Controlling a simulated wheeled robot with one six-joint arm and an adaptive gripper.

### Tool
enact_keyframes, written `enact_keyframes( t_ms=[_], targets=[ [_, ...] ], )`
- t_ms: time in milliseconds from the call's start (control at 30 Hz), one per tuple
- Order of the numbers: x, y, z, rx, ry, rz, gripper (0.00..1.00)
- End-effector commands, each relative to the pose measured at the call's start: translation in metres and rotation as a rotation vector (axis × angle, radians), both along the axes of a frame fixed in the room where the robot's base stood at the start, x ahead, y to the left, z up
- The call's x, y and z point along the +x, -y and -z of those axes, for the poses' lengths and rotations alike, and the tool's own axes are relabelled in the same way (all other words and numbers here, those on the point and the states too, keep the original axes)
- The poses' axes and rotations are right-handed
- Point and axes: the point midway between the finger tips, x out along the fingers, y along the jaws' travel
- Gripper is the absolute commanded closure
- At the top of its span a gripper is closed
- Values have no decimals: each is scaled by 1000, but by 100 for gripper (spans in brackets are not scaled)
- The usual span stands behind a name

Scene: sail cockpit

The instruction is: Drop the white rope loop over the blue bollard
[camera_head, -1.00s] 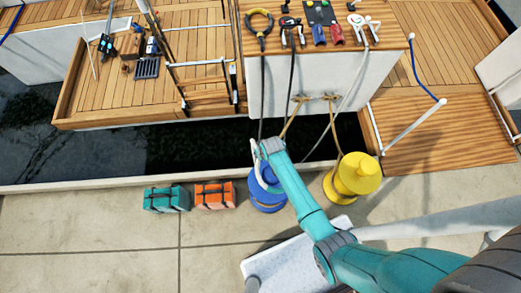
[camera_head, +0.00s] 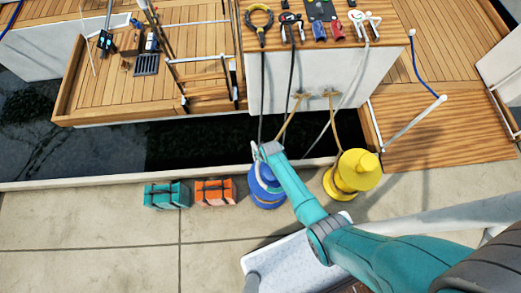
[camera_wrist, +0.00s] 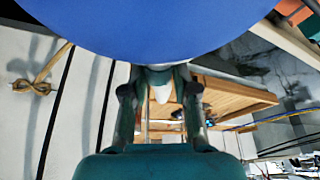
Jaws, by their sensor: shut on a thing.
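The blue bollard (camera_head: 262,188) stands on the dock near its edge, with a yellowish band low on it. My arm covers part of its top right. In the wrist view the bollard's blue surface (camera_wrist: 200,28) fills the top of the picture, very close to my gripper. My gripper (camera_wrist: 160,78) is shut on the white rope loop (camera_wrist: 161,92), of which a short piece shows between the fingers. In the head view a bit of the white loop (camera_head: 254,151) shows at the bollard's upper left. I cannot tell whether the loop is around the bollard or beside it.
A yellow bollard (camera_head: 352,177) with a rope to the boat stands to the right. A teal case (camera_head: 166,195) and an orange case (camera_head: 214,192) lie to the left. Dark water (camera_head: 200,146) separates the dock from the wooden boat deck (camera_head: 430,130).

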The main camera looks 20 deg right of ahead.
Motion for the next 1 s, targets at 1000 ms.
enact_keyframes(
  t_ms=[1000],
  targets=[
    [-7,0,45,0,-4,-2,100]
  ],
)
